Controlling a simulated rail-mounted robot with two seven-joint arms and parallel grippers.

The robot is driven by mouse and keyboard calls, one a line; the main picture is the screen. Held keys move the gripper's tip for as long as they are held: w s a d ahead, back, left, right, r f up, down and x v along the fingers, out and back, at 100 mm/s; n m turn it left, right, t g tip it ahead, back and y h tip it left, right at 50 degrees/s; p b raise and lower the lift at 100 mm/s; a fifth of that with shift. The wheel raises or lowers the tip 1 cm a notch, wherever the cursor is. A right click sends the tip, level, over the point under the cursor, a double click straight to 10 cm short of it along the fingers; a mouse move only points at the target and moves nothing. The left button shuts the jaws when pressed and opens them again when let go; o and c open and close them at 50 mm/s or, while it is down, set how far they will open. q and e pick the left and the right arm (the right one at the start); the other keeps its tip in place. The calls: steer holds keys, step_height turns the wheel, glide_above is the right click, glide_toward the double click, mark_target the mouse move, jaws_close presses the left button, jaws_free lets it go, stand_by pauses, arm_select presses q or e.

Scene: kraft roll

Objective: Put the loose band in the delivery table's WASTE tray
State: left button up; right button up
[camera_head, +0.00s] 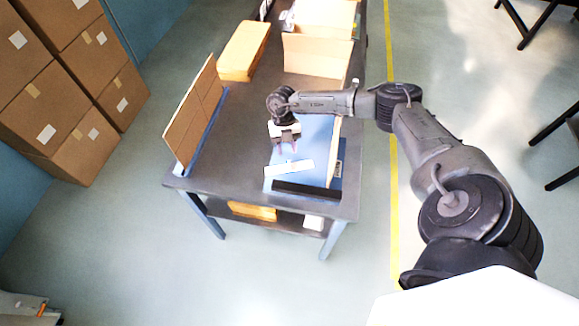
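My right gripper (286,147) hangs pointing down over the front right of the dark delivery table (245,135). I cannot tell whether this strip is the band or a label, and no WASTE lettering is readable. My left gripper is not in view.
A brown upright panel (194,117) edges the table's left side. An orange-yellow block (243,51) and a wooden box (316,57) stand farther back. Stacked cartons (62,90) fill the far left. The table's left middle is clear.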

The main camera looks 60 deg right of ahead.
mark_target(289, 161)
steer(key=x, duration=0.5)
steer(key=shift+s+d, duration=0.1)
steer(key=shift+s, duration=0.05)
jaws_close()
